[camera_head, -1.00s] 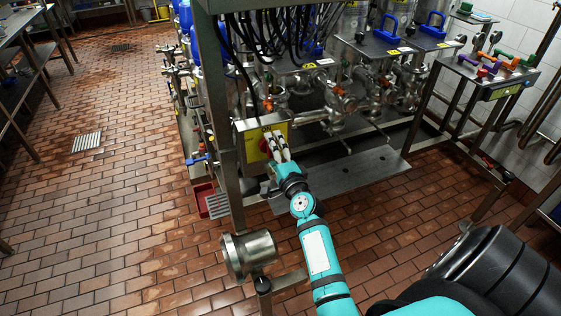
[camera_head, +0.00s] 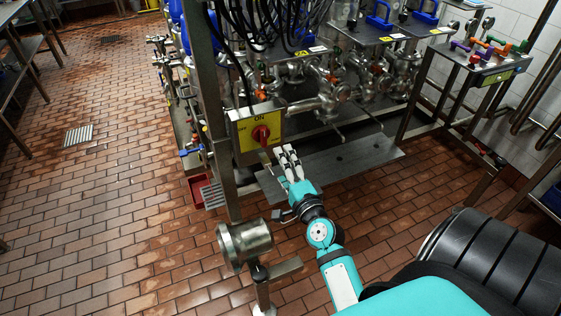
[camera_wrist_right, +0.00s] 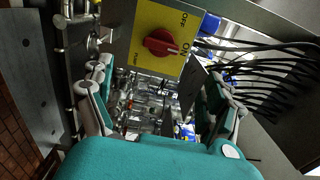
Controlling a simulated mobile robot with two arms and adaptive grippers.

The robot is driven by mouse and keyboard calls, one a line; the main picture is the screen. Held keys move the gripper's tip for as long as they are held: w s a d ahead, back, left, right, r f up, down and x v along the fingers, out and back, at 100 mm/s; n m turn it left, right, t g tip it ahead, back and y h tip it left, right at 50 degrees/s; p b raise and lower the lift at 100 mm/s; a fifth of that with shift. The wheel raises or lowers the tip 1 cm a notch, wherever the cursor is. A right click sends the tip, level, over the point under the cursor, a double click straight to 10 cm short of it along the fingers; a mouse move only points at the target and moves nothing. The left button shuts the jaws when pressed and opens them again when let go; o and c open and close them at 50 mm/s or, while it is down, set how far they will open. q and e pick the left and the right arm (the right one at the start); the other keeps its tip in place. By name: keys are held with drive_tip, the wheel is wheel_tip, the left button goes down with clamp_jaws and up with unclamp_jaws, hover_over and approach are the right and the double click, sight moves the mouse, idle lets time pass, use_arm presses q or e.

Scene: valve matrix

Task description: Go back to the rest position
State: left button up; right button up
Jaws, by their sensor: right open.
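My right gripper (camera_head: 284,154) is open and empty, in front of the switch box and a little below it in the head view. Its fingers stand apart on both sides of the wrist view (camera_wrist_right: 162,88). A red rotary knob (camera_head: 261,135) sits on a yellow plate (camera_head: 246,137) marked ON and OFF. The knob also shows in the wrist view (camera_wrist_right: 161,42), apart from the fingers. Its handle seems to lie toward the ON mark. My left gripper is not in view.
A steel frame post (camera_head: 216,110) stands left of the switch. A round steel fitting on a stand (camera_head: 244,243) is close to my right arm. Pipes and valves (camera_head: 325,95) fill the rack behind. A side table with coloured handles (camera_head: 485,60) stands right. Tiled floor is open at left.

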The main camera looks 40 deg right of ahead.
drive_tip(key=s+a+f+n+g+y, duration=0.1)
drive_tip(key=a+f+n+g+y, duration=0.2)
drive_tip(key=f, duration=0.7)
drive_tip(key=a+f+n+g, duration=0.1)
drive_tip(key=a+f+n, duration=0.25)
drive_tip(key=f, duration=0.65)
drive_tip(key=s+a+f+n+g+y, duration=0.1)
drive_tip(key=s+a+f+n+g, duration=0.15)
drive_tip(key=s+f, duration=0.4)
drive_tip(key=s+a+f+n+g+y, duration=0.1)
drive_tip(key=s+a+f+n+g, duration=0.2)
drive_tip(key=f, duration=0.6)
drive_tip(key=s+f+n+g, duration=0.3)
drive_tip(key=s+f+n, duration=0.2)
drive_tip(key=s, duration=1)
drive_tip(key=s+f+n+g, duration=0.4)
drive_tip(key=s+f+n, duration=0.2)
drive_tip(key=s+f, duration=0.6)
drive_tip(key=s, duration=0.3)
drive_tip(key=shift+s+d+n+h, duration=0.15)
drive_tip(key=shift+s+n+h, duration=0.15)
